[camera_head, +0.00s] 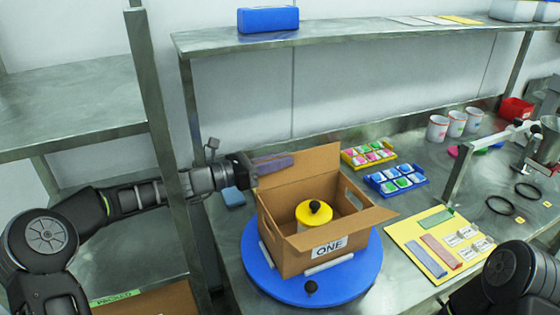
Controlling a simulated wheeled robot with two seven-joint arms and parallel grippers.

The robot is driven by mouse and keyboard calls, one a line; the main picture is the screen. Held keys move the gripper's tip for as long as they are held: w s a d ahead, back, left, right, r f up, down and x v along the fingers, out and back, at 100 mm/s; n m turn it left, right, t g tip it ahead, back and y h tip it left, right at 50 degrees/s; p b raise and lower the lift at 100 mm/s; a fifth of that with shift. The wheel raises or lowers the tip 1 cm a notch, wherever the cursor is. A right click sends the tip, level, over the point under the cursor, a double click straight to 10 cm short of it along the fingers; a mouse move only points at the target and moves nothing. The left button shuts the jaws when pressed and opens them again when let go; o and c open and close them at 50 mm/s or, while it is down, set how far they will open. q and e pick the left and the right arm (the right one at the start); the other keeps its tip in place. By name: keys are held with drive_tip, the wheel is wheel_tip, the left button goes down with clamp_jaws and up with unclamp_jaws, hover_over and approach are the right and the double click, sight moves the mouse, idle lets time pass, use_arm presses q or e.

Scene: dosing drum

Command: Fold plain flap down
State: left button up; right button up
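An open cardboard box (296,252) stands on a round blue turntable (345,283). Its plain back flap (312,166) stands up. The front flap (352,231) slopes outward above a label reading "ONE" (328,248). Inside is a white drum with a yellow lid (314,216) and black knob. My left gripper (250,166) is at the left end of the back flap, beside a purple-grey bar-like piece (273,163). I cannot tell whether that piece is held or part of the gripper, nor whether it touches the flap. My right gripper is out of view.
A yellow board (414,259) with coloured strips lies right of the turntable. Yellow and blue trays (397,180) of small packs lie behind it. White cups (456,124) stand farther back. A metal shelf (350,31) spans above; its post stands near my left arm.

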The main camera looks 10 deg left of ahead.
use_arm(q)
drive_tip(key=shift+o, duration=1.2)
drive_tip(key=shift+a, duration=0.1)
drive_tip(key=b+v, duration=0.1)
drive_tip(key=v, duration=0.6)
drive_tip(key=shift+s+a, duration=0.2)
drive_tip(key=shift+a, duration=0.1)
drive_tip(key=shift+c, duration=0.4)
